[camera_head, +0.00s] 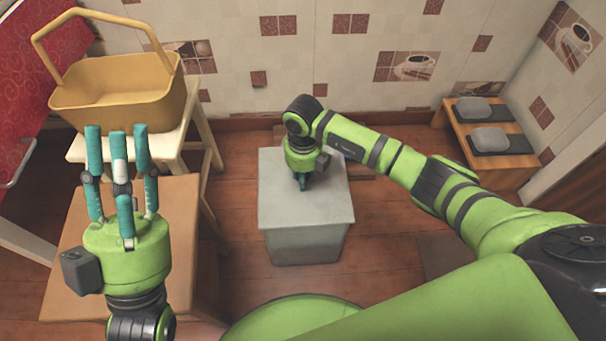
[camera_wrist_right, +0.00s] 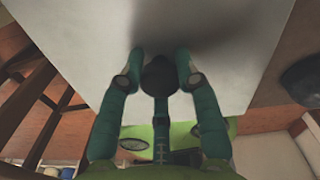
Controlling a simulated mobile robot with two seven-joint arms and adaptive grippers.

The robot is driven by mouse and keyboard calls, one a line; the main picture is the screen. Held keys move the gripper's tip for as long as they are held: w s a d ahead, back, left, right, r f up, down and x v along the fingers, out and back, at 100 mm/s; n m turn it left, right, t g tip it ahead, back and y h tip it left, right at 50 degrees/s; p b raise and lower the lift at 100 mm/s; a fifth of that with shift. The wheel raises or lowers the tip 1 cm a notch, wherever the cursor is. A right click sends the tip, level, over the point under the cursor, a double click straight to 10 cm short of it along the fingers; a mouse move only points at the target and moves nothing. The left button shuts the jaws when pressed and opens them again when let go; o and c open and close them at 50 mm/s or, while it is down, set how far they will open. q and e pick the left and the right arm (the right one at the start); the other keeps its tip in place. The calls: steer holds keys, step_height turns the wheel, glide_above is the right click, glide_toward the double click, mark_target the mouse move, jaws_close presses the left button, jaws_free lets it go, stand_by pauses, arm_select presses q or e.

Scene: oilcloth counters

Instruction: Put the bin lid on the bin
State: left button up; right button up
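The grey bin (camera_head: 305,247) stands on the floor in the middle of the head view. Its flat grey lid (camera_head: 326,206) lies level over the bin's top and covers the opening; I cannot tell whether a small gap is left at the rim. My right gripper (camera_head: 303,184) points down at the lid's middle. In the right wrist view its fingers (camera_wrist_right: 161,65) close in around the lid's dark knob (camera_wrist_right: 160,76) and appear to touch it. My left gripper (camera_head: 118,135) is open and empty, with its fingers pointing up, at the left of the head view.
A yellow basket (camera_head: 120,92) stands on a cream stool (camera_head: 190,150) at the back left. A brown wooden surface (camera_head: 185,215) lies under my left gripper. A wooden rack (camera_head: 507,175) with grey items stands at the back right. Floor around the bin is mostly clear.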

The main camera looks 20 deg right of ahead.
steer(key=o, duration=0.4)
steer(key=shift+r, duration=0.1)
step_height(320, 180, up, 12)
steer(key=shift+f, duration=0.1)
stand_by(0.4)
